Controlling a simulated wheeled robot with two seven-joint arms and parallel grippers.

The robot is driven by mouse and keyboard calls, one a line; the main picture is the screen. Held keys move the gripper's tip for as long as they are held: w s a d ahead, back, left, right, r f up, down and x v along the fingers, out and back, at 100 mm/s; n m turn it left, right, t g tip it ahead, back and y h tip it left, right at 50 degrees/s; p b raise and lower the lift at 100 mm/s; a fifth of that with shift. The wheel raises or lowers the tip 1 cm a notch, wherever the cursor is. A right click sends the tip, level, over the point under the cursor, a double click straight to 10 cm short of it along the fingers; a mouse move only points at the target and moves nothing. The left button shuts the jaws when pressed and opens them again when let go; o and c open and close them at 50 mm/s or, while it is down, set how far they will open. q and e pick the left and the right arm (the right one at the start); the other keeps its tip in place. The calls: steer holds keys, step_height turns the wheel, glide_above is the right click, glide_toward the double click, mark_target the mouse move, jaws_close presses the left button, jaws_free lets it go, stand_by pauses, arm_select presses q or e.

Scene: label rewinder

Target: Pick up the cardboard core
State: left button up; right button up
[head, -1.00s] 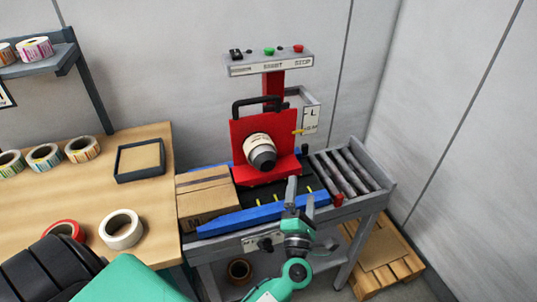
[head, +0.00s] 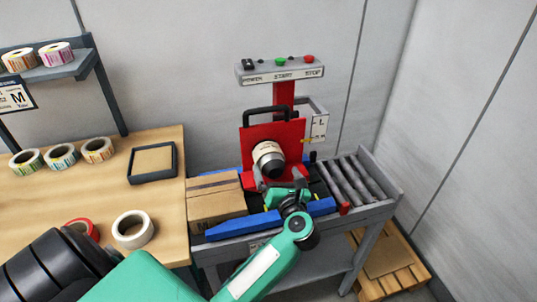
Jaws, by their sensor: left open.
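A cream-coloured ring, which looks like the cardboard core (head: 267,151), sits around the dark spindle (head: 271,164) on the front of the red machine plate (head: 290,134). My left gripper (head: 279,177) is open just below and in front of the spindle, with its grey fingers apart on either side of the spindle's lower end. I cannot tell whether a finger touches the ring. My left arm covers part of the bench front and the shelf under it. My right gripper is not in view.
A cardboard box (head: 215,201) stands left of the machine, behind a blue rail (head: 245,224). Grey rollers (head: 348,179) lie to the right. The wooden table (head: 85,190) holds a white roll (head: 133,229), a red roll (head: 84,228), label rolls and a dark-framed tray (head: 152,163).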

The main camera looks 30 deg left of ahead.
mark_target(265, 148)
arm_select(q)
steer(key=shift+w+a, duration=0.15)
steer(key=shift+a, duration=0.05)
steer(key=shift+w+a+r+p, duration=0.15)
steer(key=shift+a+p, duration=0.1)
steer(key=shift+p, duration=0.05)
steer(key=p+x, duration=0.2)
steer(key=x, duration=0.2)
steer(key=shift+a, duration=0.35)
steer(key=c, duration=1)
